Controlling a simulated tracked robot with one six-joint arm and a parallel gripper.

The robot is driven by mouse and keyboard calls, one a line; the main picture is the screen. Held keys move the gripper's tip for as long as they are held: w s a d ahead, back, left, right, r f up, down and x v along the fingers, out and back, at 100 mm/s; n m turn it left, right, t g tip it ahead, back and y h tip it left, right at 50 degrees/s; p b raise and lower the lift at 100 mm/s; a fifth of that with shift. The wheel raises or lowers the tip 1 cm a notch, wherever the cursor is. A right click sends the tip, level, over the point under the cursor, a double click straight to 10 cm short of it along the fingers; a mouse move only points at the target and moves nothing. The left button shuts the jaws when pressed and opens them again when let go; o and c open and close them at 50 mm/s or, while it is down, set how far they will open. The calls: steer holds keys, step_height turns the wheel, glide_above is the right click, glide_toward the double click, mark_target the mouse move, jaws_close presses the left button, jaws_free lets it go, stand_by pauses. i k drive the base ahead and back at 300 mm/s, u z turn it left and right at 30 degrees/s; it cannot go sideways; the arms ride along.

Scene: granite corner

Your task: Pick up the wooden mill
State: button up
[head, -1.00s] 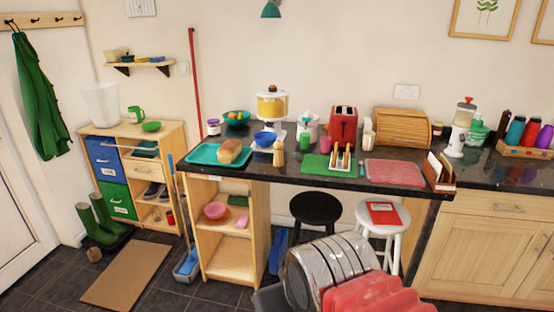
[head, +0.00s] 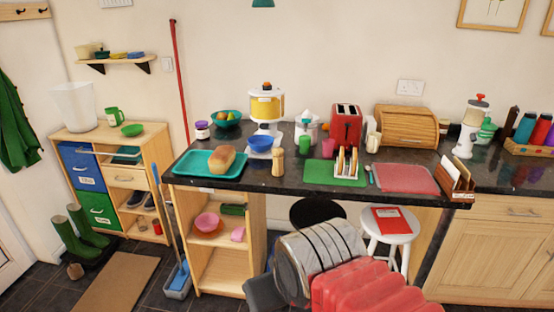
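The wooden mill (head: 278,162) is a small, pale wooden, upright piece. It stands on the dark granite counter (head: 250,183) near its front edge, just right of the teal tray (head: 184,168) with a loaf on it. Its whole front shows and nothing covers it. Parts of my own arm, silver and red, show at the bottom middle, well below and in front of the counter. I cannot make out my gripper's fingers in this view.
A blue bowl (head: 260,143) and white-yellow appliance (head: 267,103) stand behind the mill. Right of it are a green board (head: 318,178) with a toast rack and a red toaster (head: 346,125). Stools (head: 398,236) stand under the counter. Open floor lies at the left.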

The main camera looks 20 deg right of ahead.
mark_target(278, 167)
steer(key=u, duration=0.05)
steer(key=i, duration=1.6)
